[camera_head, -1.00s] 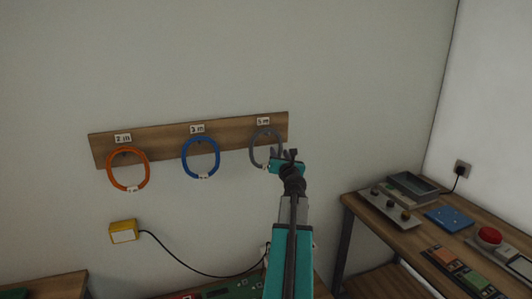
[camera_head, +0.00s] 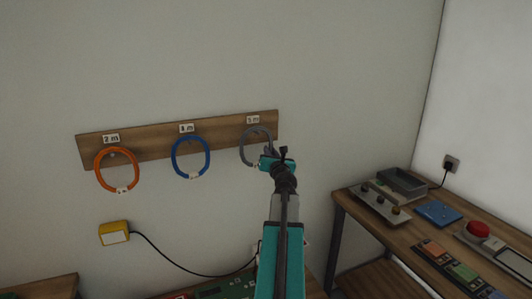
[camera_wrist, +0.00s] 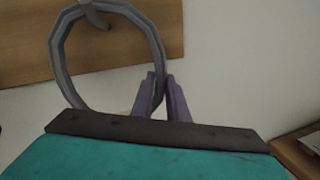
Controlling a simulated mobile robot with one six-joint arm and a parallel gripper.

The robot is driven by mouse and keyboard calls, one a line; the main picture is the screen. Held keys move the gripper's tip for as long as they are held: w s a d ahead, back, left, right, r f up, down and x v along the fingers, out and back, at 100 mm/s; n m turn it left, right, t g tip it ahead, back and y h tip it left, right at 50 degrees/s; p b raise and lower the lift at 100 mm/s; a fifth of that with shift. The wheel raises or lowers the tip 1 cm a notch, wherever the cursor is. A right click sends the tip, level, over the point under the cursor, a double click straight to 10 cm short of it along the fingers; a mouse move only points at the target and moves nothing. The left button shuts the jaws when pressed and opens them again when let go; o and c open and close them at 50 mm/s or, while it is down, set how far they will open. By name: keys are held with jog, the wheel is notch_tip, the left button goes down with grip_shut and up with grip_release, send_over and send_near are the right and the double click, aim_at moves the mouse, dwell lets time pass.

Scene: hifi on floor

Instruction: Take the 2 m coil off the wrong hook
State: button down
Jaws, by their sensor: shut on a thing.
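A grey coil (camera_head: 242,146) hangs at the right hook of a wooden board (camera_head: 225,128), below a label that looks like 5 m. An orange coil (camera_head: 97,172) hangs under the 2 m label, and a blue coil (camera_head: 175,160) hangs under the middle label. Each coil has a small white tag low on it, too small to read. My gripper (camera_head: 270,153) is shut on the right side of the grey coil. In the wrist view, the grey coil (camera_wrist: 58,60) still loops over its hook (camera_wrist: 92,14), and my fingers (camera_wrist: 160,92) close at its lower right.
A yellow box (camera_head: 114,230) with a black cable is on the wall below the board. A workbench (camera_head: 395,235) with a grey tray (camera_head: 402,182), a blue plate and a red button stands at right. The wall above the board is clear.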

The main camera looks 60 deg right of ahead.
jog(key=shift+s+a+r, duration=0.1)
jog(key=shift+s+r, duration=0.05)
jog(key=shift+r, duration=0.2)
notch_tip(320, 180, up, 6)
jog(key=shift+r+p, duration=0.1)
jog(key=shift+p, duration=0.6)
jog(key=s+d+b+v, duration=0.1)
jog(key=b+v, duration=0.7)
jog(key=v, duration=0.1)
jog(key=s+d+b+v, duration=0.1)
jog(key=s+b+v, duration=0.1)
jog(key=b+v, duration=0.6)
jog(key=shift+v, duration=0.8)
jog(key=shift+s+d, duration=0.15)
jog(key=shift+s, duration=0.05)
